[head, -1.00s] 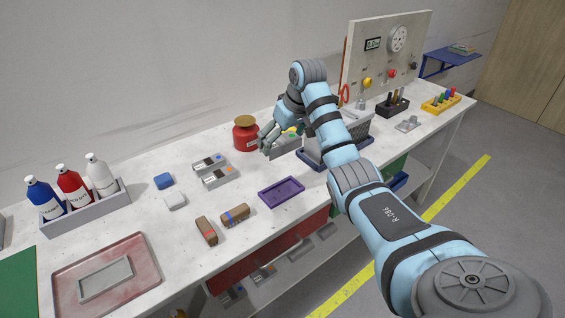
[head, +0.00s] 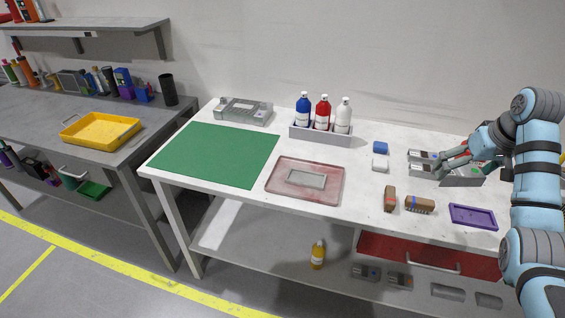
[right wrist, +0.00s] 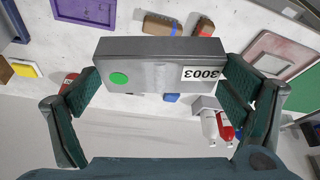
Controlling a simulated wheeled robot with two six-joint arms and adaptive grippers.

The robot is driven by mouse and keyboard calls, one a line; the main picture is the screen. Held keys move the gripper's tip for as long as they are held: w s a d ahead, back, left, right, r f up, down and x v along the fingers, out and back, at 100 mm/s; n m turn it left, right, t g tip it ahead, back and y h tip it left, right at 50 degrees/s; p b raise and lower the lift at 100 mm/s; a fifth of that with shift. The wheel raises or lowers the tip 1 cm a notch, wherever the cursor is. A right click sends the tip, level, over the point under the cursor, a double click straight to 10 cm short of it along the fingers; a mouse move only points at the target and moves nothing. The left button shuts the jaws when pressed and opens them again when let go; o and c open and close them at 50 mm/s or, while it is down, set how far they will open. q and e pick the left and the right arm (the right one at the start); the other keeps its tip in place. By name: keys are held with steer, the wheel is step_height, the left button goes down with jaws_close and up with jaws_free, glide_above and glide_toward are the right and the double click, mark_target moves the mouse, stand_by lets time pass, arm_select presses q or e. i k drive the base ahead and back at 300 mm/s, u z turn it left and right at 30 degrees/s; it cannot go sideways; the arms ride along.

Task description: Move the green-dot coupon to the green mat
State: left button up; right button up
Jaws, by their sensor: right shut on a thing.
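The green mat (head: 215,153) lies flat and bare at the bench's left end. My left gripper is not in view.
A grey fixture (head: 243,110) stands behind the mat.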

mark_target(206, 153)
steer(key=u, duration=0.05)
steer(key=k, duration=0.45)
steer(key=u, duration=1.35)
steer(key=i, duration=2.15)
steer(key=z, duration=0.7)
